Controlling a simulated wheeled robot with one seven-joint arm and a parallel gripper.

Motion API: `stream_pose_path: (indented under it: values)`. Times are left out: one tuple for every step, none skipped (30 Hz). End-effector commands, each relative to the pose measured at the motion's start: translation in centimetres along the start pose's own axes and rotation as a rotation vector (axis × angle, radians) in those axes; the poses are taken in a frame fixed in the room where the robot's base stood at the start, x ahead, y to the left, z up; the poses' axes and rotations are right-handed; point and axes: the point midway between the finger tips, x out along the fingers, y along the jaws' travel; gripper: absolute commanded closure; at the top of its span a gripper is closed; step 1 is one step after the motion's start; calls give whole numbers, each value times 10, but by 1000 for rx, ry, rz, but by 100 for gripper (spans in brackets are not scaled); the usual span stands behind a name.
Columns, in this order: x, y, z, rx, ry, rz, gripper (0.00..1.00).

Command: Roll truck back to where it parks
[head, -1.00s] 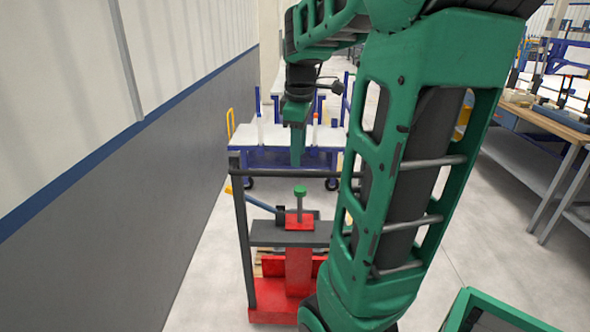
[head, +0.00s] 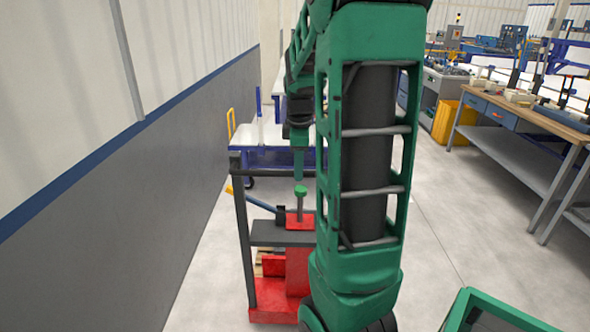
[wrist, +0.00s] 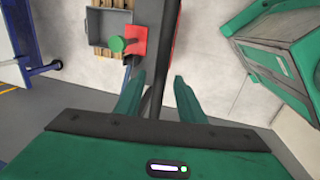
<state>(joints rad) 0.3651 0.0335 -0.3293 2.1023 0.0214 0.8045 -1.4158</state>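The truck (head: 266,310) is a red and dark grey cart beside the left wall, with a dark handle bar (head: 250,173) on uprights. My gripper (head: 299,174) points down at the handle bar. In the wrist view my gripper (wrist: 160,76) is open, its two green fingers apart with the dark bar (wrist: 163,70) between them. Gaps show beside the bar, and I cannot tell if a finger touches it. My arm hides the truck's right side.
The grey wall (head: 120,230) runs close along the left. A blue and white cart (head: 262,150) stands behind the truck. A workbench (head: 520,118) is at the right. The floor (head: 470,220) between my arm and the bench is clear. A green frame (head: 490,312) shows at bottom right.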

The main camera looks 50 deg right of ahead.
Motion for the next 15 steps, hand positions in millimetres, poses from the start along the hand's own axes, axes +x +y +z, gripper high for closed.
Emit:
stream_pose_path:
  values:
    - [4, 0, 0, 1, -1, -1, 64]
    - [5, 0, 0, 1, 0, -1, 64]
    - [6, 0, 0, 1, 0, 0, 64]
    - [7, 0, 0, 1, 0, 0, 64]
    - [8, 0, 0, 1, 0, 1, 64]
    - [8, 0, 0, 1, 0, 1, 64]
    - [8, 0, 0, 1, 1, 1, 64]
    - [8, 0, 0, 1, 1, 1, 64]
    - [8, 0, 0, 1, 1, 1, 64]
    - [8, 0, 0, 1, 1, 1, 64]
    - [8, 0, 0, 1, 1, 1, 64]
    - [8, 0, 0, 1, 1, 1, 64]
    - [8, 0, 0, 1, 1, 1, 69]
    - [8, 0, 0, 1, 1, 1, 76]
    - [8, 0, 0, 1, 0, 1, 86]
